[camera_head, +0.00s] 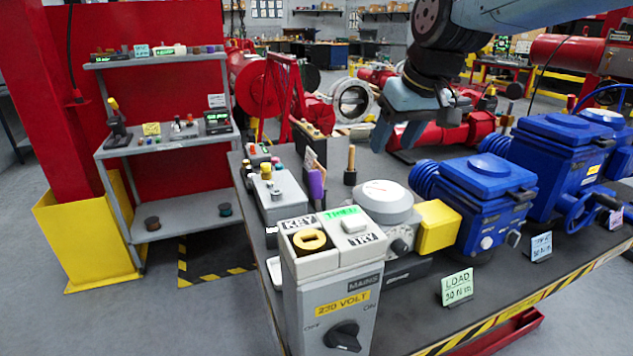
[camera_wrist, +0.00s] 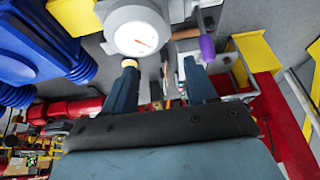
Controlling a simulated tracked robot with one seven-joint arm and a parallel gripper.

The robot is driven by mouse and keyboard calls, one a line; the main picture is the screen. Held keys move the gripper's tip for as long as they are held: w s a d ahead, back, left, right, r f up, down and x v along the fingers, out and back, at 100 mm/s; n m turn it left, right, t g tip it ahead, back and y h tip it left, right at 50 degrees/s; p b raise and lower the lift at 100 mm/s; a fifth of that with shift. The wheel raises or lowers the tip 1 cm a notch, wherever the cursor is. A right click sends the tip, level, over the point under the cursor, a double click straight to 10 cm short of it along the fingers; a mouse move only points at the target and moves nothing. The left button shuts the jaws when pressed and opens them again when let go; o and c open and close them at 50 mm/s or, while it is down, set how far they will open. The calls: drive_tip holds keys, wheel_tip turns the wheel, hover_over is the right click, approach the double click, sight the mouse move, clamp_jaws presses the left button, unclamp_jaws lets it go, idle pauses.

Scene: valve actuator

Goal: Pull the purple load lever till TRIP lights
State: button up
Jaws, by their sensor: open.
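The purple load lever grip (camera_head: 316,185) stands upright behind the grey box in the head view. In the wrist view the purple grip (camera_wrist: 206,48) is just beyond the right fingertip, outside the gap and apart from it as far as I can tell. My gripper (camera_head: 397,138) is open and empty, fingers down, above the bench and to the right of the lever. In the wrist view my gripper (camera_wrist: 160,66) shows two spread fingers. A lit green window (camera_head: 342,212) is on the grey box; its word is hard to read. I cannot make out a TRIP lamp.
A wooden-handled tool (camera_head: 351,160) stands near the lever. A round dial gauge (camera_head: 384,200) and yellow block (camera_head: 437,226) are in front. Blue actuators (camera_head: 480,200) fill the bench's right. The grey mains box (camera_head: 330,290) is at the near edge.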

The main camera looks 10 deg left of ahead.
sight(318, 174)
drive_tip(key=w+a+n+g+y, duration=0.1)
drive_tip(key=w+a+n, duration=0.1)
drive_tip(key=a, duration=0.9)
drive_tip(key=x, duration=1.4)
drive_tip(key=shift+s+d+f, duration=0.1)
drive_tip(key=shift+d+f, duration=0.05)
drive_tip(key=shift+d, duration=0.05)
clamp_jaws()
